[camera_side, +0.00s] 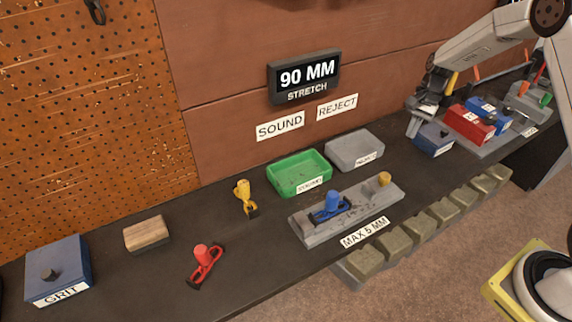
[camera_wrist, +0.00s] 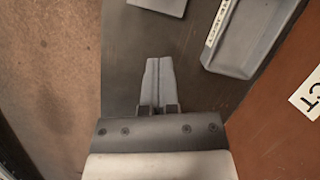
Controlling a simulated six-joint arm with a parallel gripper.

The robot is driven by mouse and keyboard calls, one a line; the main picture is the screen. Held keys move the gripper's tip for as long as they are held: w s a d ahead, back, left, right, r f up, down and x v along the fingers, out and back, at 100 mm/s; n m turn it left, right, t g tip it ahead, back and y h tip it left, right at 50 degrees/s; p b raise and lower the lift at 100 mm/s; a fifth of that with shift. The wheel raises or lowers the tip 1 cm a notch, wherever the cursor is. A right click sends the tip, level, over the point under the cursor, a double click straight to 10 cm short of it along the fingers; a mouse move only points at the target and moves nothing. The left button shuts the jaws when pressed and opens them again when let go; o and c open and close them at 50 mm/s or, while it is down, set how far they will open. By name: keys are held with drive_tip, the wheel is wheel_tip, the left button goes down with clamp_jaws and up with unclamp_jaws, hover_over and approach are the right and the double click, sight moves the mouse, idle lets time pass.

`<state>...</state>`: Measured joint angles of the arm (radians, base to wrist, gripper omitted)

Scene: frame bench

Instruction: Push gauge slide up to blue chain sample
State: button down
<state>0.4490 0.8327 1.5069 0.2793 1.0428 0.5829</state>
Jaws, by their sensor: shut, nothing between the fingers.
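The grey gauge (camera_side: 361,212), with a "MAX 5 MM" label at its front, lies on the dark bench in the side view. The blue chain sample (camera_side: 331,203) lies on its left and middle part, with a blue knob standing up. A yellow knob (camera_side: 384,179), which looks like the gauge slide, stands at the gauge's right end, apart from the sample. My gripper (camera_side: 414,127) is shut and empty, right of the gauge and beside a blue block. In the wrist view, my gripper (camera_wrist: 158,62) points over bare bench. A grey corner, probably the gauge (camera_wrist: 160,4), shows at the top edge.
A green tray (camera_side: 276,176) and a grey tray (camera_side: 336,151) stand behind the gauge. The blue block (camera_side: 434,141) and a red block (camera_side: 468,125) are at the right. Red (camera_side: 206,266) and yellow (camera_side: 243,193) samples lie left. A display (camera_side: 304,95) reads 90 MM.

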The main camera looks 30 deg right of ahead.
sight(369, 186)
drive_tip(key=shift+w+d+f+m+y, duration=0.15)
drive_tip(key=shift+d+f+m, duration=0.15)
drive_tip(key=shift+d, duration=0.25)
drive_tip(key=shift+w+d+f+m+y, duration=0.15)
drive_tip(key=shift+d+f+m, duration=0.15)
drive_tip(key=shift+d, duration=0.2)
drive_tip(key=x, duration=1)
drive_tip(key=a, duration=0.2)
drive_tip(key=shift+s+a, duration=0.55)
drive_tip(key=shift+a, duration=0.4)
drive_tip(key=a, duration=0.7)
drive_tip(key=shift+a, duration=0.35)
